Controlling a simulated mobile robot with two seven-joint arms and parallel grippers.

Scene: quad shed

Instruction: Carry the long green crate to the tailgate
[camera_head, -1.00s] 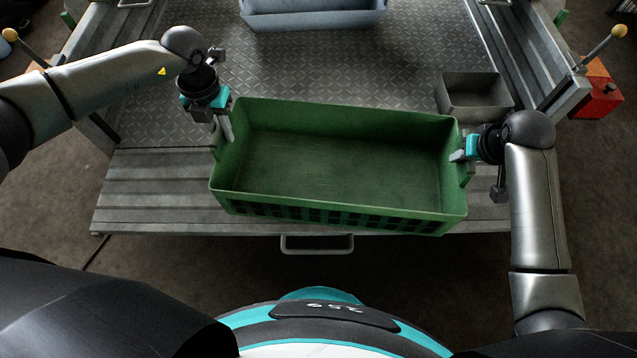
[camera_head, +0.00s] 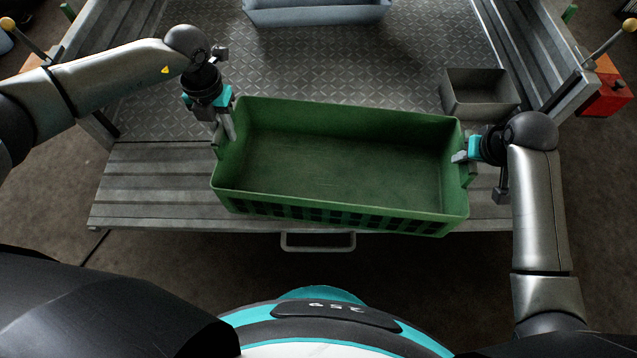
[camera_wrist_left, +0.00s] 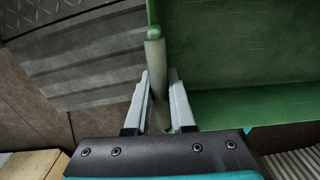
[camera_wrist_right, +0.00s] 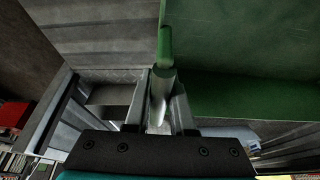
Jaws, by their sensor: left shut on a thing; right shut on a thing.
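The long green crate (camera_head: 340,165) is empty and spans the middle of the head view, over the ribbed tailgate (camera_head: 150,190). I cannot tell whether it touches the tailgate or hangs just above it. My left gripper (camera_head: 226,128) is shut on the crate's left end handle; the handle bar shows between the fingers in the left wrist view (camera_wrist_left: 158,95). My right gripper (camera_head: 462,157) is shut on the right end handle, which also shows between the fingers in the right wrist view (camera_wrist_right: 160,95). The crate looks roughly level, its right end slightly nearer me.
A grey open bin (camera_head: 480,95) stands just behind the crate's right end. A blue-grey container (camera_head: 318,10) stands at the back of the tread-plate bed (camera_head: 330,65). A red box (camera_head: 606,92) is at far right. A handle bar (camera_head: 318,241) sticks out from the tailgate's front edge.

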